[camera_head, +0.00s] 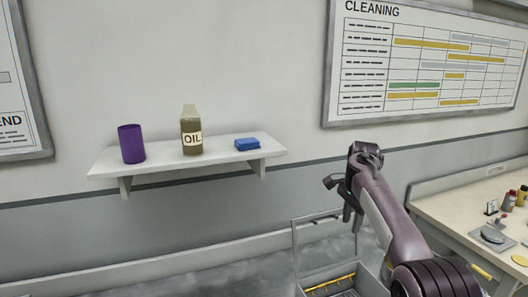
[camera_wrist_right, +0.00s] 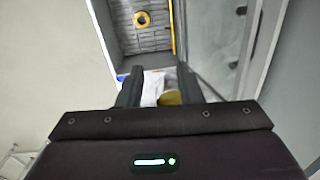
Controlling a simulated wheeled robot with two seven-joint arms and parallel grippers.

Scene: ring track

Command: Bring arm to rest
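My right arm (camera_head: 378,205) comes in from the lower right of the head view and reaches up and forward. Its gripper (camera_head: 351,216) hangs downward near the upper edge of a grey box with a raised lid. In the right wrist view my right gripper (camera_wrist_right: 160,90) has its two dark fingers apart. A white and yellow item (camera_wrist_right: 165,88) shows between and beyond the fingers, and it seems to lie lower down, not held. My left arm and left gripper are not in view.
A cluttered workbench (camera_head: 450,209) stands right.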

